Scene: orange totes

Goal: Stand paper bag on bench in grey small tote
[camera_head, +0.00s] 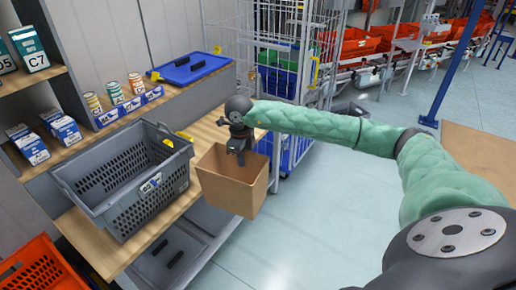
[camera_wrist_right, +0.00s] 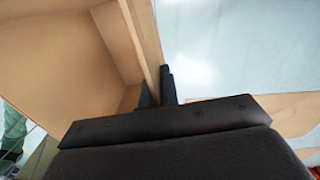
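The brown, open-topped paper bag (camera_head: 230,188) hangs upright at the front edge of the wooden bench (camera_head: 207,128), right of the grey small tote (camera_head: 128,217). My right gripper (camera_head: 240,152) is at the bag's top rim. In the right wrist view, the fingers of my right gripper (camera_wrist_right: 158,92) lie on both sides of one wall of the paper bag (camera_wrist_right: 145,40), shut on it. The grey tote has slotted sides and stands on the bench, with no contents visible. My left gripper is not in view.
An orange tote (camera_head: 38,268) is at lower left. A wire cage trolley (camera_head: 285,45) stands behind. Shelves with boxes are at left.

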